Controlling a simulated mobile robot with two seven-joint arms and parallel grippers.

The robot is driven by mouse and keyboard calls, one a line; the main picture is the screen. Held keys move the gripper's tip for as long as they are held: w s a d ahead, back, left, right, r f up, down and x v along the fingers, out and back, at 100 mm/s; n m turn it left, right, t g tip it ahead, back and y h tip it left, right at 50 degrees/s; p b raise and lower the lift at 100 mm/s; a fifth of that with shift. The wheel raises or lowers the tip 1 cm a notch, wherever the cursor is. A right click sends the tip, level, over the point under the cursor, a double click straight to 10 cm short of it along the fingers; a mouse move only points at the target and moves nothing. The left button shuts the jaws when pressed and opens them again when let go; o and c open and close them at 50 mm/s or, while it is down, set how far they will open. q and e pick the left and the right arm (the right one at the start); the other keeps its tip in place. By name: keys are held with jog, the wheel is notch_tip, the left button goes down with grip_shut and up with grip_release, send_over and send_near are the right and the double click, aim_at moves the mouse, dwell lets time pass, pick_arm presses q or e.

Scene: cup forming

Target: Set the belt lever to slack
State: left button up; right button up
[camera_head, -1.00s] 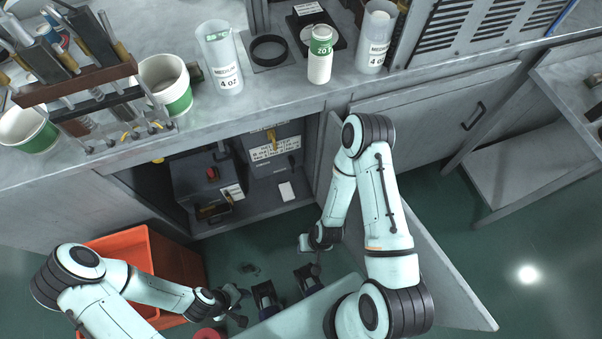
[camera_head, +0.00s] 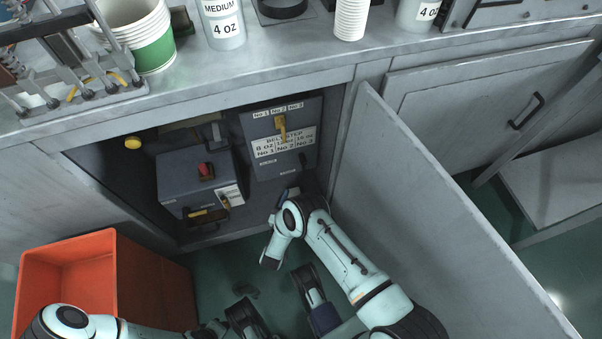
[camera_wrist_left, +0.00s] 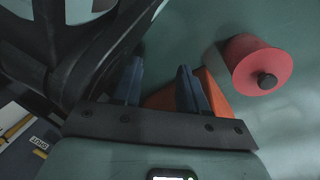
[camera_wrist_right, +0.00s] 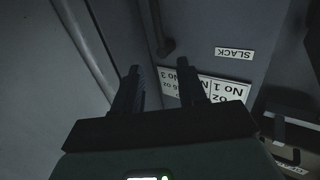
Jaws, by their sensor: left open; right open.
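The belt box (camera_head: 255,170) stands inside the open cabinet, with a "BELT STEP" label and a yellow lever (camera_head: 282,127) on its front. A small dark lever (camera_head: 303,160) sits at the lower right of that front. In the right wrist view a dark lever (camera_wrist_right: 160,28) shows beside the "SLACK" label (camera_wrist_right: 234,53), which appears upside down. My right gripper (camera_wrist_right: 162,88) is open and empty, its fingers pointing toward the box front, apart from the lever. My left gripper (camera_wrist_left: 160,85) is open and empty, low over the floor.
A second grey box (camera_head: 190,185) with a red switch stands to the left in the cabinet. The open cabinet door (camera_head: 430,210) bounds my right arm's right side. An orange crate (camera_head: 65,275) stands at lower left. A red roll (camera_wrist_left: 258,65) lies near my left gripper.

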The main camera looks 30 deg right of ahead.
aim_at(303, 168)
jog(key=b+x, duration=0.2)
jog(key=x, duration=0.8)
jog(key=shift+b, duration=0.35)
pick_arm(q)
jog(key=s+f+g, duration=0.2)
jog(key=s+f, duration=0.1)
jog(key=s, duration=0.3)
jog(key=shift+s+a+f, duration=0.2)
jog(key=shift+a+f, duration=0.05)
jog(key=shift+a, duration=0.15)
pick_arm(e)
jog(key=shift+w+d, duration=0.45)
jog(key=shift+d, duration=0.1)
pick_arm(q)
jog(key=shift+w, duration=0.1)
pick_arm(e)
grip_shut()
